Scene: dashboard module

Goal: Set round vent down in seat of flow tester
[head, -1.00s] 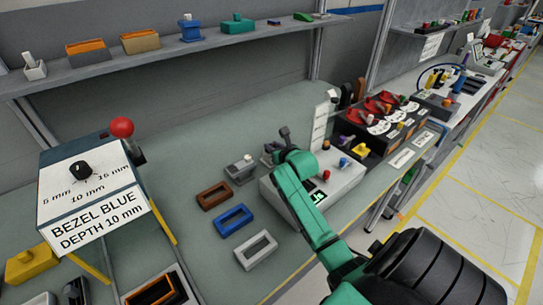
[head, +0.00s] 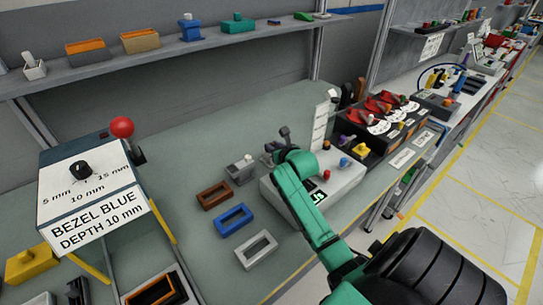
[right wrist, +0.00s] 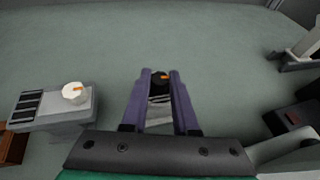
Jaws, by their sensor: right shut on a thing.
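My right gripper (head: 272,149) reaches over the bench behind a pale box and also shows in the right wrist view (right wrist: 160,80). Its purple fingers are shut on a piece with a black round top and an orange mark, which I take as the round vent (right wrist: 160,78). Pale striped surfaces show below it between the fingers; most of its body is hidden. The pale box (head: 345,178) with a green display and coloured knobs looks like the flow tester. My arm covers its left part, and I cannot make out the seat. My left gripper is not in view.
A grey slotted block (head: 240,170) with a white knob (right wrist: 73,92) stands left of the right gripper. Brown (head: 213,195), blue (head: 231,220) and grey (head: 256,250) frames lie in front. A dark rack (head: 375,125) stands right. The bench behind is clear.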

